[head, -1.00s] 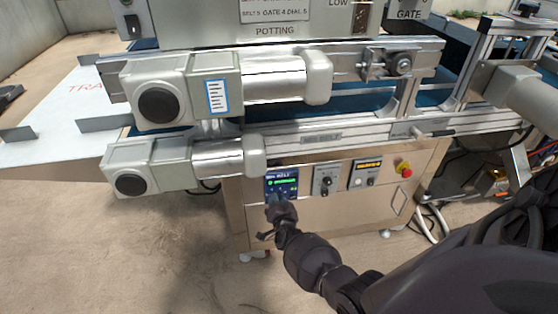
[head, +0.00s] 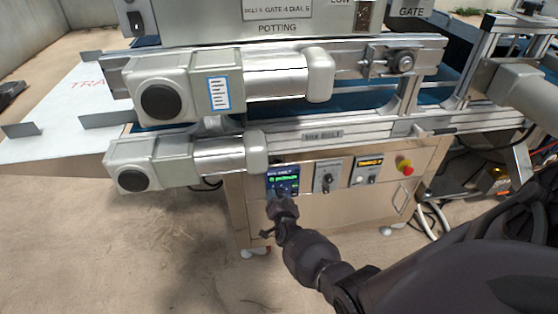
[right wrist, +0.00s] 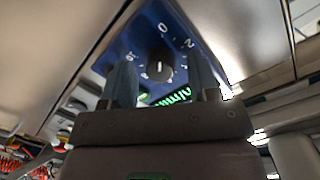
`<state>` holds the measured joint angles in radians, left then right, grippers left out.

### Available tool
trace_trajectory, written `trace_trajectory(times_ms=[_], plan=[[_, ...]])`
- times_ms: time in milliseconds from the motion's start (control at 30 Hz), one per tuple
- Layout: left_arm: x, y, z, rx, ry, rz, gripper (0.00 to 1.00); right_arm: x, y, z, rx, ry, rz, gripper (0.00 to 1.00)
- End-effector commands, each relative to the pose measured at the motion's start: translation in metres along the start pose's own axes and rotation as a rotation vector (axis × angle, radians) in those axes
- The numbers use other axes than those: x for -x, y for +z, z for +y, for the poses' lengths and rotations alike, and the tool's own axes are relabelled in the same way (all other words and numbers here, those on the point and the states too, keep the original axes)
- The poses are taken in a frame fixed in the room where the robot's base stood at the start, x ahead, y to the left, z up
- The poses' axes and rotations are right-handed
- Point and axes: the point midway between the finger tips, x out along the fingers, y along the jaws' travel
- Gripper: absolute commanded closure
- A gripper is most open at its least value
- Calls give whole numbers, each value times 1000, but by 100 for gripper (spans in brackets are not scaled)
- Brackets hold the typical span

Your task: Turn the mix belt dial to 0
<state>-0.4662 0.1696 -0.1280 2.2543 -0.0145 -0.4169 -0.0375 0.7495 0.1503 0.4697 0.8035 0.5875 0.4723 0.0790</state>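The mix belt dial (right wrist: 160,65) is a round dark knob on a blue panel with white numbers, including 0 and 2, around it. A pale pointer line shows on the knob; its exact reading is hard to tell. Green lettering glows beside the knob. My right gripper (right wrist: 161,72) is open, with one finger on each side of the knob; visible gaps separate the fingers from it. In the head view my right gripper (head: 281,203) is at the lower edge of the blue mix belt panel (head: 283,177) and hides the knob. My left gripper is not in view.
Right of the panel are a grey switch plate (head: 327,177), a plate with an orange display (head: 367,171) and a red stop button (head: 405,167). A grey motor (head: 150,165) juts out above left. The floor in front of the cabinet is open.

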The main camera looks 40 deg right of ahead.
Motion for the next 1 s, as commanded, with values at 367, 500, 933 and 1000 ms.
trace_trajectory(times_ms=[367,500,933,1000], plan=[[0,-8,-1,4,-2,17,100,8,-2,-2,-3,-1,1,45],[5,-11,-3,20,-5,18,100,27,-5,-5,-6,-3,5,45],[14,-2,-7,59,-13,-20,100,96,-3,-3,-3,-2,3,45],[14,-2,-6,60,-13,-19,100,101,-2,-2,-2,-2,3,45]])
